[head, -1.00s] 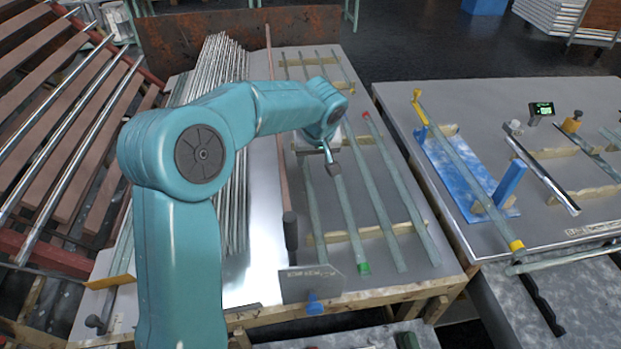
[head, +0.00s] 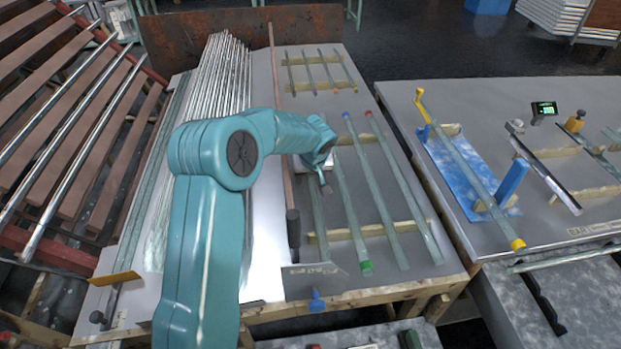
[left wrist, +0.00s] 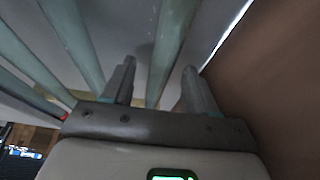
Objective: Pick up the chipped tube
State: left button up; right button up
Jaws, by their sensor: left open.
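Several pale green glass tubes lie on wooden strips on the middle table in the head view. One tube has a red end (head: 403,186), one a blue end (head: 372,190), and one a green near end (head: 351,215). A plain tube (head: 318,214) lies leftmost. I cannot tell which is chipped. My left gripper (head: 325,184) is open over the leftmost tube; its arm hides that tube's far part. In the left wrist view, the open fingers (left wrist: 160,70) have one tube (left wrist: 174,45) running between them, apparently below. My right gripper is not in view.
A bundle of thin metallic rods (head: 215,100) lies left of the gripper, with a brown bar (head: 277,100) between. Shorter tubes (head: 318,70) lie at the back. The right table (head: 560,237) holds a blue stand.

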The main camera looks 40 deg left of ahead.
pick_arm(q)
grip_shut()
